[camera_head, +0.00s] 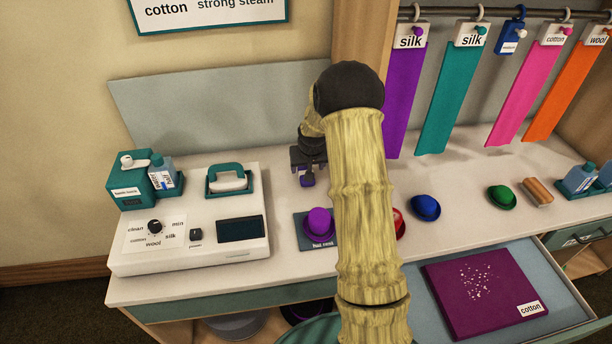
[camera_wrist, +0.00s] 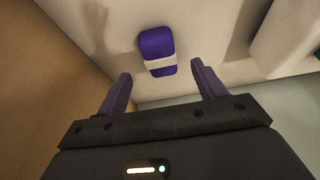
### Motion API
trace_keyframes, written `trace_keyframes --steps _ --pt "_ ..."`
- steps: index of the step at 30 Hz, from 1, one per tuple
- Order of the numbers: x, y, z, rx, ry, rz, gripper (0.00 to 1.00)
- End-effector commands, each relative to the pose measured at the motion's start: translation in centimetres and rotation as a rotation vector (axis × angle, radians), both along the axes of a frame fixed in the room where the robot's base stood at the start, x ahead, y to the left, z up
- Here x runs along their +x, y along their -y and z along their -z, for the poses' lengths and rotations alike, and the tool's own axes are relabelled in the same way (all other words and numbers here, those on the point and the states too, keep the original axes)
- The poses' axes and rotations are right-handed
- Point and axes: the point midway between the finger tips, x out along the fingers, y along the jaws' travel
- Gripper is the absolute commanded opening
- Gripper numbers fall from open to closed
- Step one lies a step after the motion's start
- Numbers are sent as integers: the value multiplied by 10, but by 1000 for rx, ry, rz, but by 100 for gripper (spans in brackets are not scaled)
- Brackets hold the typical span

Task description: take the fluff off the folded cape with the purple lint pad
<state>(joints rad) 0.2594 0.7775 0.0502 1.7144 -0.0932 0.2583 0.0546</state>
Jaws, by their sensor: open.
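The purple lint pad (camera_wrist: 156,45) with a pale band lies on the white counter in the wrist view, just beyond and between my fingertips. My gripper (camera_wrist: 163,82) is open with nothing between its dark purple fingers. In the head view my gripper (camera_head: 308,170) is low over the back of the counter; the pad cannot be told apart from the fingers there. The folded cape (camera_head: 450,309), dark magenta with a "cotton" label, lies flat in the open drawer at the lower right. White fluff (camera_head: 481,281) is scattered on its upper middle.
A white steamer console (camera_head: 190,255) with dial and iron stands left of my gripper. A purple hat (camera_head: 319,222) sits on the hat rest, and red, blue (camera_head: 426,207) and green hats sit to the right. A wooden brush (camera_head: 538,191) lies farther right. Coloured fabric strips hang behind.

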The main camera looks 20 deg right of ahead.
Motion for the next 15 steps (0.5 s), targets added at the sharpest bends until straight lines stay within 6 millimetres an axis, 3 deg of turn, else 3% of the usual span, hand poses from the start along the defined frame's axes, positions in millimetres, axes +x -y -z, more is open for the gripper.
trace_keyframes --steps 7,15 --pt "3 0 7 0 -1 0 69" --pt "18 3 38 1 -1 1 69"
